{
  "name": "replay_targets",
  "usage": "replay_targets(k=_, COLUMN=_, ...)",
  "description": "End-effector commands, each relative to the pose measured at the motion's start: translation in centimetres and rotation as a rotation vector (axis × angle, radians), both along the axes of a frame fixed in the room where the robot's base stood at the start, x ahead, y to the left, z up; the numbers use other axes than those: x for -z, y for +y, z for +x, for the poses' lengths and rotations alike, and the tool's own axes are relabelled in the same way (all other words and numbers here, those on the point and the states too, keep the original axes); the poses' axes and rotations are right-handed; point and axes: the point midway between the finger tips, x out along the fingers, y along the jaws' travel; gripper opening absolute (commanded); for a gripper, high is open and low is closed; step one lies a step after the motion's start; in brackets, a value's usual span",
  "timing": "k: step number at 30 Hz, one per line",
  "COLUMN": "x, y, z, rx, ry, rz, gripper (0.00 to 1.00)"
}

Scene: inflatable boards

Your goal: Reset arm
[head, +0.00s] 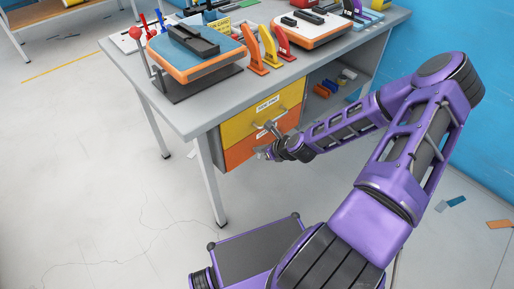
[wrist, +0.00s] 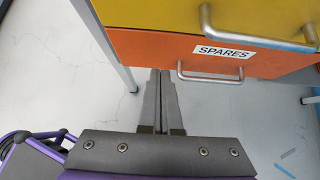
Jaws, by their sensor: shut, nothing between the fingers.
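My gripper (head: 263,152) is in front of the drawers under the workbench, at the end of my purple arm. In the wrist view my gripper (wrist: 161,75) has its two dark fingers together, with nothing between them. The fingertips overlap the lower edge of the orange drawer (wrist: 140,48) in that view, left of its metal handle (wrist: 210,79). I cannot tell whether they touch it. The orange drawer (head: 240,152) carries a label reading SPARES in the wrist view. The yellow drawer (head: 240,117) is above it, with its own metal handle (wrist: 255,38).
The grey workbench (head: 205,112) holds an orange and blue board device (head: 195,62), orange, yellow and red clamps (head: 262,45) and a second board device (head: 312,27). An open shelf (head: 335,85) holds small parts. A bench leg (head: 208,180) stands left of the drawers. The floor at left is clear.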

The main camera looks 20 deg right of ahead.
Motion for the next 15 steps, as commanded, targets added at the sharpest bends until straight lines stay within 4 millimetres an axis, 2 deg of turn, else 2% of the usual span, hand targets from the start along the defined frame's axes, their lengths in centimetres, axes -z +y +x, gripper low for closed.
replay_targets(k=1, x=-1.3, y=-0.5, z=-0.9, rx=0.004, ry=-0.001, rz=0.001, gripper=0.0)
replay_targets(k=6, x=-3.6, y=-1.4, z=-3.3, rx=0.003, ry=-0.001, rz=0.0, gripper=0.0)
replay_targets(k=15, x=-5.3, y=-2.0, z=-5.3, rx=-0.001, ry=0.0, rz=0.001, gripper=0.0)
